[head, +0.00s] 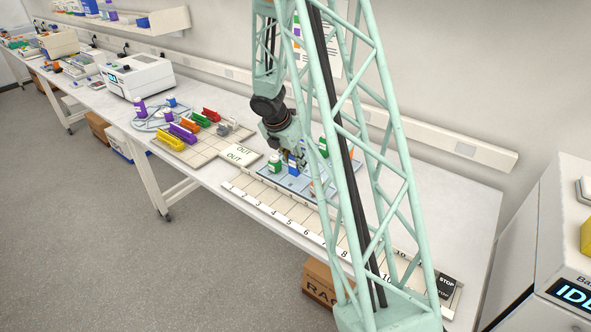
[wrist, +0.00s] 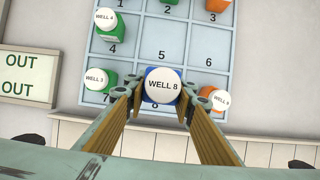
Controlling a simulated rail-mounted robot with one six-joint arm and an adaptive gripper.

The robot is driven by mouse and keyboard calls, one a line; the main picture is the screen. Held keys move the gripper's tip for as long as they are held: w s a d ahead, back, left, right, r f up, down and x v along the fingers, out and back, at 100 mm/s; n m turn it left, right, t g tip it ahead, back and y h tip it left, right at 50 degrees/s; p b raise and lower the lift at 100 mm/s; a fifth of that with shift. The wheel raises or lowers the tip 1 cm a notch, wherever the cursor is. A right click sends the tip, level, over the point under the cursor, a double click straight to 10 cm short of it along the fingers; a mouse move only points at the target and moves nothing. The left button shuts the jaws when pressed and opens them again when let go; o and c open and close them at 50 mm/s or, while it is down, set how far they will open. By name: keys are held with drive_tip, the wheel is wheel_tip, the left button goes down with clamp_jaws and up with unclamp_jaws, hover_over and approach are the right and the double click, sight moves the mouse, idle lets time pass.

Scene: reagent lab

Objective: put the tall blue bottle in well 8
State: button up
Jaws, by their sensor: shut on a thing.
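The tall blue bottle (head: 293,168) is between the fingers of my gripper (head: 291,158), which is shut on it. In the wrist view its white cap (wrist: 163,85) reads WELL 8, with a little blue showing around it, between the fingertips of my gripper (wrist: 164,93). The bottle is over the well marked 8 in the front row of the pale blue numbered rack (wrist: 202,83). The cap looks larger than its neighbours' caps; I cannot tell whether the base touches the rack.
A green bottle (wrist: 97,78) stands close left of my fingers and an orange bottle (wrist: 221,101) close right. Another green bottle (wrist: 105,18) stands behind. An OUT mat (head: 238,154) lies left of the rack. A numbered strip (head: 290,219) runs along the table front.

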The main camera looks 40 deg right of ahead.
sight(292, 161)
drive_tip(key=shift+w, duration=0.1)
idle(0.3)
drive_tip(key=shift+f+b, duration=0.55)
drive_tip(key=shift+f, duration=1.2)
drive_tip(key=shift+f, duration=0.15)
drive_tip(key=o, duration=0.8)
drive_tip(key=shift+o, duration=0.2)
drive_tip(key=shift+a+r, duration=0.1)
drive_tip(key=shift+r, duration=0.5)
drive_tip(key=p+v, duration=0.2)
drive_tip(key=v, duration=0.7)
drive_tip(key=shift+r, duration=0.2)
drive_tip(key=shift+p+v, duration=0.35)
drive_tip(key=shift+v, duration=0.55)
